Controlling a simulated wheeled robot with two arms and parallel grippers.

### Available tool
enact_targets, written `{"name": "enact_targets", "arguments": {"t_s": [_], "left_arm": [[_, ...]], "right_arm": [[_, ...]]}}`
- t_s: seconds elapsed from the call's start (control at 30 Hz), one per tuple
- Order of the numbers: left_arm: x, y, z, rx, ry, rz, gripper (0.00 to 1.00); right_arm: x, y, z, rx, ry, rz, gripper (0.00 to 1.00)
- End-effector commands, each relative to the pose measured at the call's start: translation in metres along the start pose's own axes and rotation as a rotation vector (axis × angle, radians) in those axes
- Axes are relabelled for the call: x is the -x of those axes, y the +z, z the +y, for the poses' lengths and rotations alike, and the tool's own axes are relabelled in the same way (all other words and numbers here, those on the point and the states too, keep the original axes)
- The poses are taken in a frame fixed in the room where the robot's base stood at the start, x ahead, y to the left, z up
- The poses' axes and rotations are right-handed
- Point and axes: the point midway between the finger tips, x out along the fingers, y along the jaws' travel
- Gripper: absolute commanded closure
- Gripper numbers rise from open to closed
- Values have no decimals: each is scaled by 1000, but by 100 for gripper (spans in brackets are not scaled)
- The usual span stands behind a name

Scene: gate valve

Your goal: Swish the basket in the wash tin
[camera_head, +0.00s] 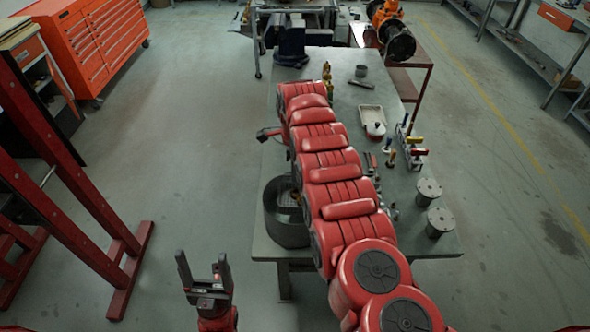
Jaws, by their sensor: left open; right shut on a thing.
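The wash tin (287,228) is a dark grey round tin at the near left corner of the workbench. Its right side is hidden behind my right arm. Something small and brownish shows inside the tin, partly covered; I cannot tell whether it is the basket. My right arm, red and thick, reaches from the lower right up over the bench.
On the workbench (350,88) stand two grey flanged cylinders (434,206), a pale tray (372,117) and a rack with coloured handles (412,148). A dark vise-like block (291,47) is at the far end. A red frame (60,165) stands at left. Floor between is clear.

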Motion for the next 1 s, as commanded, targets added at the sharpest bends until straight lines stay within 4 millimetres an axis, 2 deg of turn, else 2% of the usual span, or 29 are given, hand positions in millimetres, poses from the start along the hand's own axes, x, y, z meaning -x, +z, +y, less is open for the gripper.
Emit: {"name": "enact_targets", "arguments": {"t_s": [1.0], "left_arm": [[55, 9, 3, 0, 0, 0, 25]], "right_arm": [[-70, -1, 0, -1, 1, 0, 100]]}}
